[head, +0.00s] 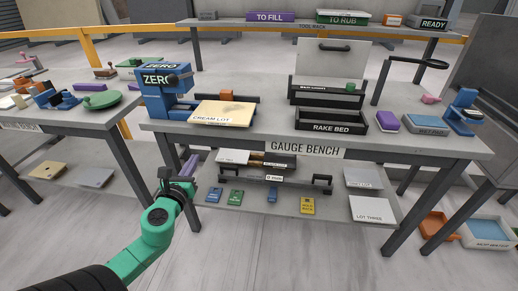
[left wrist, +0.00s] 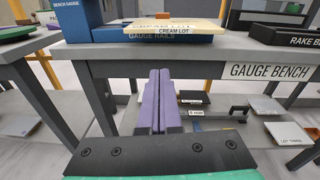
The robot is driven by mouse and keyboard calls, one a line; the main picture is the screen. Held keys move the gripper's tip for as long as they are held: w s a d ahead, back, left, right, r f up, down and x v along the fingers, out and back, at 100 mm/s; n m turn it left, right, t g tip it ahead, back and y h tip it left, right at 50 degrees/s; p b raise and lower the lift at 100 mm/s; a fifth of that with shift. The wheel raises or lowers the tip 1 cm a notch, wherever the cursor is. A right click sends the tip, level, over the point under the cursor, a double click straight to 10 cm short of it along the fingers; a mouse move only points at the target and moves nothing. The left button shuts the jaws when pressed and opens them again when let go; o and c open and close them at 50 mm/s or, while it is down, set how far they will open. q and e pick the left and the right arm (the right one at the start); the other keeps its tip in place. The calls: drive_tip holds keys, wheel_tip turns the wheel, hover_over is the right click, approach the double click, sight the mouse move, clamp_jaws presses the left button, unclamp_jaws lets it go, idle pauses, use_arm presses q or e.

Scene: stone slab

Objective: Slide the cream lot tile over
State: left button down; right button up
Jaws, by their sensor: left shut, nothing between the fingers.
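The cream lot tile (head: 222,112) is a flat cream plate labelled CREAM LOT. It lies on the gauge bench (head: 262,128), just right of the blue bench gauge (head: 164,98). In the left wrist view the tile (left wrist: 150,30) lies on top of a blue block labelled GAUGE RAILS (left wrist: 160,37). My left gripper (head: 190,163) is below and in front of the bench's front edge, left of the tile and apart from it. Its purple fingers (left wrist: 155,98) are together and empty, pointing toward the bench. My right gripper is not in view.
A black rake bed (head: 330,121) stands right of the tile, with a purple block (head: 387,122) and blue-grey tray (head: 426,124) farther right. The bench edge lies between my gripper and the tile. A lower shelf (head: 335,209) holds small coloured tags.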

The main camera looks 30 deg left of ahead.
use_arm(q)
wheel_tip(320, 180, up, 2)
drive_tip(key=d+m, duration=0.1)
drive_tip(key=d, duration=0.1)
approach(216, 124)
drive_tip(key=shift+t, duration=0.4)
drive_tip(key=x, duration=0.6)
drive_tip(key=shift+w+a+f+p, duration=0.25)
drive_tip(key=shift+w+f+p, duration=0.1)
drive_tip(key=shift+f, duration=0.05)
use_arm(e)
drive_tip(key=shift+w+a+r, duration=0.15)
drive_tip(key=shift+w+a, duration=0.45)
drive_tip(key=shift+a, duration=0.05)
